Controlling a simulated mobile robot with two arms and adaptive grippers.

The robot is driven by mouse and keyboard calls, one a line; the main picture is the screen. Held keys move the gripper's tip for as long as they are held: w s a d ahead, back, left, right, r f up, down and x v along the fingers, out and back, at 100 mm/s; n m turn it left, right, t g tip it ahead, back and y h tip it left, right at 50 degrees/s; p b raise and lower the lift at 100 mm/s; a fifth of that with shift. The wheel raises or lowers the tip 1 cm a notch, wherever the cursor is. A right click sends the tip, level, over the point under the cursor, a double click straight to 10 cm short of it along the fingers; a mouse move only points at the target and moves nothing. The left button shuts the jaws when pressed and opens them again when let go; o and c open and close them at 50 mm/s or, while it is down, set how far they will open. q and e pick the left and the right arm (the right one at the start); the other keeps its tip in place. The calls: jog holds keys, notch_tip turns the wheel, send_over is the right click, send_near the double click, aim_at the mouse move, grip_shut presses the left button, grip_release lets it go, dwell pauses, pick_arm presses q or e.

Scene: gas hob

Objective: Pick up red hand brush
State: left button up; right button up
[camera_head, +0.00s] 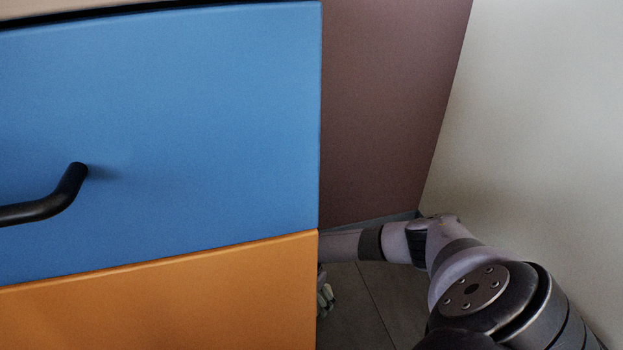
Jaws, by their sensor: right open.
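No red hand brush shows in this view. My right arm comes in from the lower right and bends to the left, behind the edge of the cabinet front. A small part of my right gripper (326,299) shows just past the orange drawer's right edge, low over the floor. The rest of it is hidden behind the drawer fronts, and I cannot see anything between its fingers. My left gripper is not in view.
A blue drawer front (200,120) with a black handle (45,205) and an orange drawer front (170,310) fill the left side. A brown panel (390,100) stands behind them. A pale wall (550,120) bounds the right. Grey tiled floor (365,310) shows in the narrow gap.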

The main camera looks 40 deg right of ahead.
jog(key=c, duration=1.3)
